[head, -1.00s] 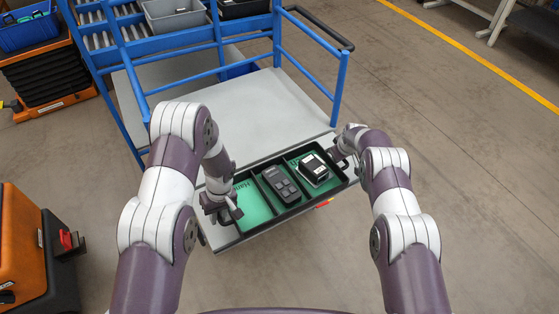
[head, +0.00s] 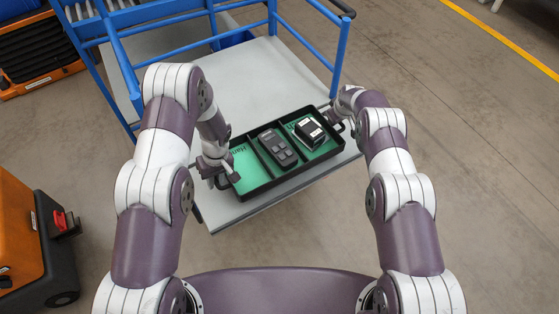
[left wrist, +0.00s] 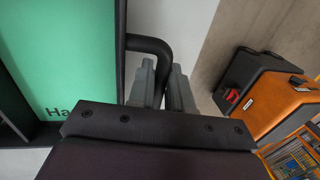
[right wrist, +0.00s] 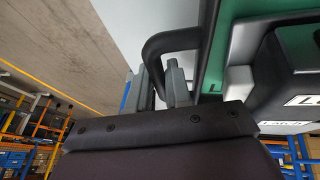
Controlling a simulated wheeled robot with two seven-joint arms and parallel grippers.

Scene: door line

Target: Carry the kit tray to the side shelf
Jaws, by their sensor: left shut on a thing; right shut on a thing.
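The kit tray (head: 292,175) is black with green lining and three compartments. My left gripper (head: 222,176) is shut on the tray's left handle (left wrist: 155,43). My right gripper (head: 341,122) is shut on the right handle (right wrist: 168,40). The tray is over the front part of a grey surface (head: 262,75) with blue rails; I cannot tell whether it touches it. It looks about level.
Blue rails (head: 338,65) stand along the back and sides of the grey surface, with a black bar at the back right. An orange cart (head: 40,55) is at upper left. The floor at right is clear.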

